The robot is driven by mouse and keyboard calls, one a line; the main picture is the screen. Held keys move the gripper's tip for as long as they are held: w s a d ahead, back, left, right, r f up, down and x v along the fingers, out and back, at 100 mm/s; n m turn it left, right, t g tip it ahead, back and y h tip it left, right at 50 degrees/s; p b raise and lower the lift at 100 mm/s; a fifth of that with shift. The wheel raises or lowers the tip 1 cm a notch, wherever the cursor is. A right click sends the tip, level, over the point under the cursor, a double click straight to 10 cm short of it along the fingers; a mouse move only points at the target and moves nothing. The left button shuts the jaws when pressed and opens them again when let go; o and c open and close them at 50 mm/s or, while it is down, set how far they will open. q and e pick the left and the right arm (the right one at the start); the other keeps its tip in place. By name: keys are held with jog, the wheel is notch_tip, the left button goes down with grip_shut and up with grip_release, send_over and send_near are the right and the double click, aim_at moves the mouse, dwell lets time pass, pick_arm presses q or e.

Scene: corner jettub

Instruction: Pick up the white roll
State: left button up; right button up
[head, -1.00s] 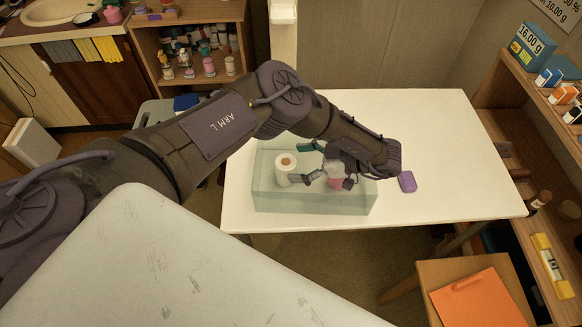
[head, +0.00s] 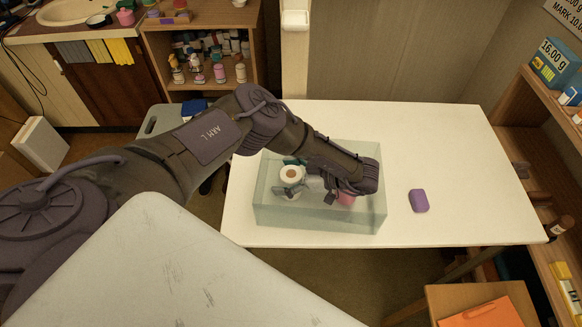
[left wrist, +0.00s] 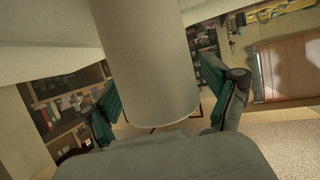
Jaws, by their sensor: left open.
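The white roll (head: 292,174) stands upright inside a clear, pale green bin (head: 274,215) on the white table. It fills the middle of the left wrist view as a big pale cylinder (left wrist: 150,65). My left gripper (head: 299,179) reaches into the bin from the right. Its jaws are open, with one finger on each side of the roll in the left wrist view (left wrist: 160,98). I cannot tell whether either finger touches the roll. The gripper partly hides the roll's right side. My right gripper is not in view.
A pink object (head: 346,198) is in the bin under my left wrist, partly hidden. A purple block (head: 419,201) lies on the white table (head: 450,150) right of the bin. The table's right side is otherwise clear. A wooden shelf (head: 535,150) stands at the right.

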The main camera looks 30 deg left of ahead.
pick_arm(q)
jog(key=c, duration=1.2)
